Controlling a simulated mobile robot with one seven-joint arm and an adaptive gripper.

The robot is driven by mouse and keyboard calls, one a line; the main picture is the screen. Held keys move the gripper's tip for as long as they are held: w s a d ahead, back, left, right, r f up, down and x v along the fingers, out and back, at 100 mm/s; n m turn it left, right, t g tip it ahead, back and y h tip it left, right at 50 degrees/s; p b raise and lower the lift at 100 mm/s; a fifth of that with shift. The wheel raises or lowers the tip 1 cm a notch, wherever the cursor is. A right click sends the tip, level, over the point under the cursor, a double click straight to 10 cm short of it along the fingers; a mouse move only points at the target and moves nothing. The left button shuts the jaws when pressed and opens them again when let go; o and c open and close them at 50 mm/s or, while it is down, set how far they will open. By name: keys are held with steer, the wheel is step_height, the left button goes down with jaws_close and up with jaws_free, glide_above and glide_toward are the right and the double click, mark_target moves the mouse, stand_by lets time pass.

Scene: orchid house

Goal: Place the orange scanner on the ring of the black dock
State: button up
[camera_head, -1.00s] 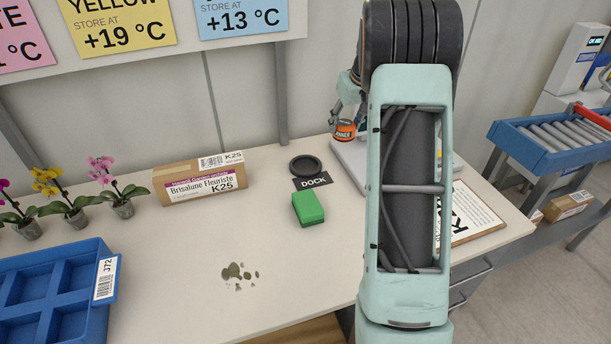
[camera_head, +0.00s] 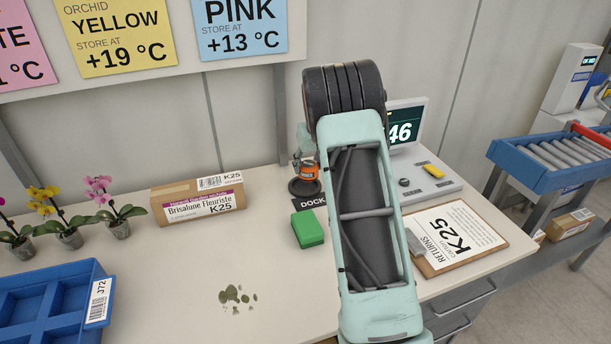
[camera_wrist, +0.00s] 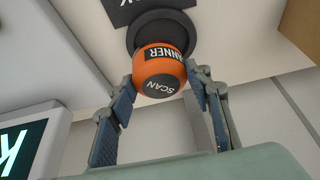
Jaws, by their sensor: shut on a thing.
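The orange scanner (camera_head: 309,170) is at the black dock (camera_head: 299,188) in the head view, over its ring. In the wrist view the orange scanner (camera_wrist: 160,68), with a dark end marked SCAN, sits between the fingers of my gripper (camera_wrist: 160,82). My gripper is shut on the scanner; in the head view it (camera_head: 303,158) is partly hidden by my arm. The round black dock (camera_wrist: 158,24) shows just past the scanner in the wrist view. I cannot tell whether the scanner touches the ring.
A green block (camera_head: 308,229) stands just in front of the dock label. A brown carton (camera_head: 198,200) lies to the left. A scale with a display (camera_head: 404,128) and a returns clipboard (camera_head: 460,237) are to the right. The bench front is mostly clear.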

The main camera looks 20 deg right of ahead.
mark_target(306, 174)
steer(key=shift+w+a+f, duration=0.1)
steer(key=shift+a+f, duration=0.2)
steer(key=shift+f, duration=0.1)
steer(key=shift+w+a+f, duration=0.1)
steer(key=shift+f, duration=0.8)
steer(key=shift+w+a+f, duration=0.1)
steer(key=shift+f, duration=0.75)
steer(key=shift+s, duration=0.1)
steer(key=shift+f, duration=0.15)
steer(key=o, duration=1.2)
steer(key=shift+o, duration=0.2)
steer(key=shift+r, duration=0.25)
steer(key=v, duration=1.2)
